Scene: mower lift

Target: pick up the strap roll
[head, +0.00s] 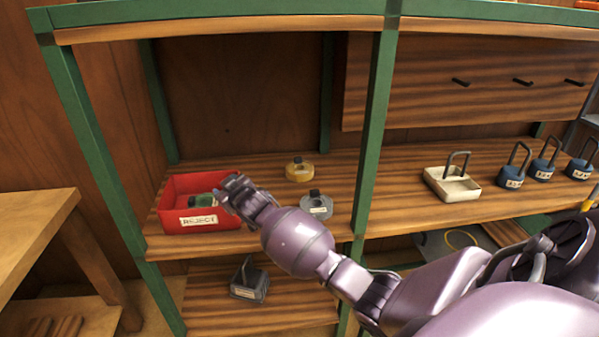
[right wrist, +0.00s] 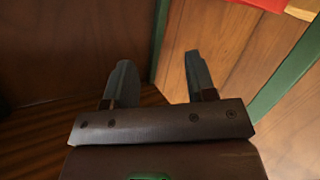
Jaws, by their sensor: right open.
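Two rolls lie on the middle shelf board: a yellow-tan roll (head: 299,173) further back and a grey roll (head: 316,207) nearer the front edge, each with a dark piece on top. I cannot tell which one is the strap roll. A dark green object (head: 203,200) lies in the red bin, partly hidden. My right gripper (head: 230,188) is over the right side of the red bin, left of both rolls. In the right wrist view its fingers (right wrist: 158,78) are apart with nothing between them. My left gripper is not in view.
The red bin (head: 172,224) is labelled REJECT. A green post (head: 373,130) divides the shelf. Right of it stand a cream tray-like object (head: 452,190) with a handle and several blue padlock-like weights (head: 511,178). A dark handled block (head: 249,284) sits on the lower shelf.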

